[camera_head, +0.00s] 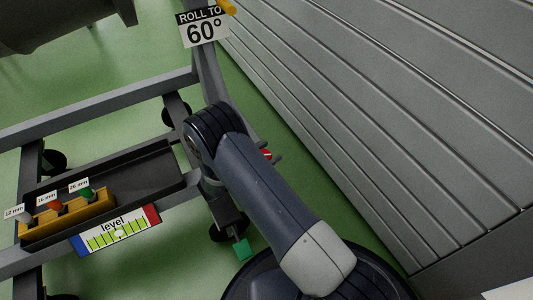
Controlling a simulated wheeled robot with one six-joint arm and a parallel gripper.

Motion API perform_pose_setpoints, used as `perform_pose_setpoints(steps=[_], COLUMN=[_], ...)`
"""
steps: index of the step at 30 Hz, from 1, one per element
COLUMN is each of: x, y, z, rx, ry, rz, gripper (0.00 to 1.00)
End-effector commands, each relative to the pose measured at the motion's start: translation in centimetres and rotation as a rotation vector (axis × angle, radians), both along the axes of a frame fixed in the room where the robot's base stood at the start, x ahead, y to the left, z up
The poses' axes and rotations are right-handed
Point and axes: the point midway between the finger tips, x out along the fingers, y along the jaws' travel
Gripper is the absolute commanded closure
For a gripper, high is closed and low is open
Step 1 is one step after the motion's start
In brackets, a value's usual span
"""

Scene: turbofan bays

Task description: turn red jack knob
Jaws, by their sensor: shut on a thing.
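The red jack knob (267,154) shows as a small red and white patch just right of my dark arm link. My gripper (269,152) is mostly hidden behind that link. Two short grey finger tips stick out on either side of the red patch, and the gripper is shut on the knob. The knob's stem and most of its body are hidden, so its turn angle cannot be told.
A grey wheeled frame carries a tray (157,172) with an orange socket holder (70,215). A level gauge (117,231) and a green square (243,249) are near the front. A "ROLL TO 60°" sign (203,29) stands above. A ribbed grey wall (400,120) fills the right.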

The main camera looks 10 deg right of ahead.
Motion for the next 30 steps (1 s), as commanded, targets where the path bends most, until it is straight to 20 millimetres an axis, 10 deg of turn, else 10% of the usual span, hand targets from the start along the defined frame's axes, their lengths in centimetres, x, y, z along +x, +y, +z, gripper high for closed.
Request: perform_pose_setpoints(steps=[3, 4, 11, 20, 30], x=[0.1, 0.1, 0.1, -0.1, -3.1], y=[-0.1, -0.1, 0.0, 0.2, 5.1], z=[0.0, 0.0, 0.0, 0.1, 0.3], rx=[0.000, 0.000, 0.000, -0.001, -0.001], ry=[-0.001, -0.001, -0.001, -0.001, -0.001], rz=[0.000, 0.000, 0.001, 0.002, 0.005], gripper=[0.68, 0.43, 0.24, 0.23, 0.23])
